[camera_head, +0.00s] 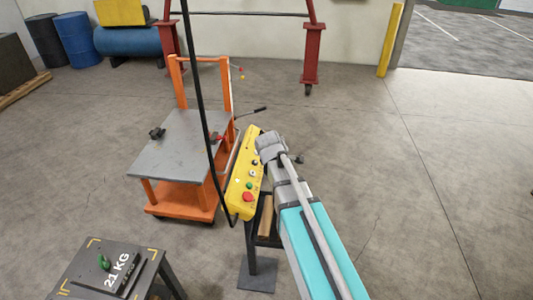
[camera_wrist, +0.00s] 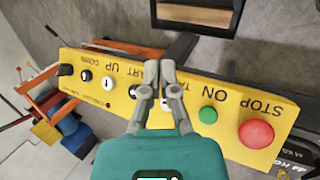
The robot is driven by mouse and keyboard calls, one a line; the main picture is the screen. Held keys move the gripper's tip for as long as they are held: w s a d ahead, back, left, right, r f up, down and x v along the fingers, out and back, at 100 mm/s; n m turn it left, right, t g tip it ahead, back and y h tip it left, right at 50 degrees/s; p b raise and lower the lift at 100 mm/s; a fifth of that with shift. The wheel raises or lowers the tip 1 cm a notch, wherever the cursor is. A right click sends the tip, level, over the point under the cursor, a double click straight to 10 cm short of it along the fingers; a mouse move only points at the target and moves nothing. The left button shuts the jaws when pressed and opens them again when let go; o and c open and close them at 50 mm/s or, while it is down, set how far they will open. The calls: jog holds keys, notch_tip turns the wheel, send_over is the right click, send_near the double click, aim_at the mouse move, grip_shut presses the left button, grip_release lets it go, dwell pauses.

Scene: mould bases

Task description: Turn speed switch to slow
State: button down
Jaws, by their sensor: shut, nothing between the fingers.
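The yellow control box (camera_head: 240,198) hangs in the middle of the head view and fills much of the wrist view (camera_wrist: 240,85). It carries a red button (camera_wrist: 256,134) marked STOP, a green button (camera_wrist: 208,114), a white button (camera_wrist: 107,83), a black button (camera_wrist: 86,75) and a small black knob (camera_wrist: 66,70) at its far left end. The knob may be the speed switch; its small label is unreadable. My gripper (camera_wrist: 159,66) is shut and empty, over the middle of the box, to the right of the knob. The fingers hide part of the panel.
An orange cart (camera_head: 180,200) with a grey top stands left of the box. A black cable (camera_head: 200,90) hangs down to the box. A stand with a 21 KG block (camera_head: 112,268) is at lower left. The floor at right is clear.

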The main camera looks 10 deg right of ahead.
jog(key=s+d+f+m+g+y, duration=0.1)
jog(key=s+m+g, duration=0.1)
jog(key=s+m, duration=0.5)
jog(key=s+d+f+m+g+y, duration=0.1)
jog(key=s+m+g, duration=0.1)
jog(key=s+m, duration=0.5)
jog(key=shift+s+f+m+g+y, duration=0.15)
jog(key=shift+s+m+g+y, duration=0.2)
jog(key=shift+s, duration=1.55)
jog(key=shift+a, duration=0.1)
